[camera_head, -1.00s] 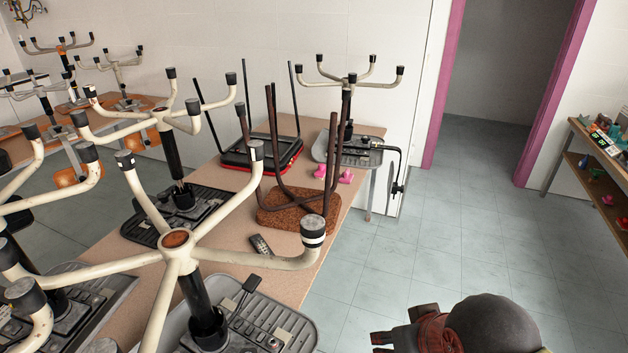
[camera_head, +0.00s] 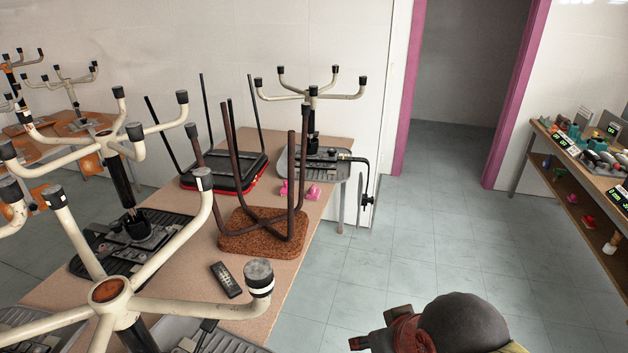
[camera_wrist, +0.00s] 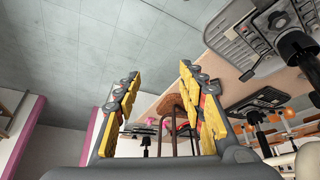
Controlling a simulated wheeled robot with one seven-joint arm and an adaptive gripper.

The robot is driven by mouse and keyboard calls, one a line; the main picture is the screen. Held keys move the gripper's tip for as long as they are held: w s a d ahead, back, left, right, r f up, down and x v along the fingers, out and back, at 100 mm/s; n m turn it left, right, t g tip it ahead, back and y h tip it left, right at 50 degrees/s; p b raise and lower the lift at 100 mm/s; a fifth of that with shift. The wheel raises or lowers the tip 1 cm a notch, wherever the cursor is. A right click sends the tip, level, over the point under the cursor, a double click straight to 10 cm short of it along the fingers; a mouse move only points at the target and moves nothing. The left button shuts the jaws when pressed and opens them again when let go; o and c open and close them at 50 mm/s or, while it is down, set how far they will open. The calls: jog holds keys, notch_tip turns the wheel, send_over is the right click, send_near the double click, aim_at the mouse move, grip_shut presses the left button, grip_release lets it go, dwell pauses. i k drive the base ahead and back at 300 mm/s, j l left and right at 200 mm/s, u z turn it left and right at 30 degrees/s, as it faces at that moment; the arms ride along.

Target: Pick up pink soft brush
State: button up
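Two small pink objects (camera_head: 313,192) lie on the long table (camera_head: 290,262), between the upturned brown stool and a grey chair seat in the head view. They are too small for me to tell which one is the pink soft brush. My gripper (camera_wrist: 160,73) is open and empty in the wrist view, its yellow-padded fingers spread apart. It is well away from the pink objects. In the head view part of my arm shows at the bottom, over the floor to the right of the table.
Upturned chairs with upright legs crowd the table, including the brown stool (camera_head: 262,236) and a black-and-red chair (camera_head: 225,172). A remote (camera_head: 226,279) lies on the near tabletop. Clear tiled floor (camera_head: 430,230) lies to the right. A cluttered shelf (camera_head: 580,178) stands at the far right.

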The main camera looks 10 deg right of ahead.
aim_at(284, 190)
jog(key=i+l+z, duration=0.3)
jog(key=i+l, duration=0.25)
jog(key=l, duration=0.15)
jog(key=i+l+z, duration=0.3)
jog(key=i+l, duration=0.25)
jog(key=i+u, duration=0.3)
jog(key=i, duration=0.25)
jog(key=i+u, duration=0.3)
jog(key=i, duration=0.2)
jog(key=i+l+u, duration=0.3)
jog(key=i, duration=0.25)
jog(key=i+j+u, duration=0.15)
jog(key=i+u, duration=0.15)
jog(key=i+j+u, duration=0.1)
jog(key=i+u, duration=0.15)
jog(key=i, duration=0.15)
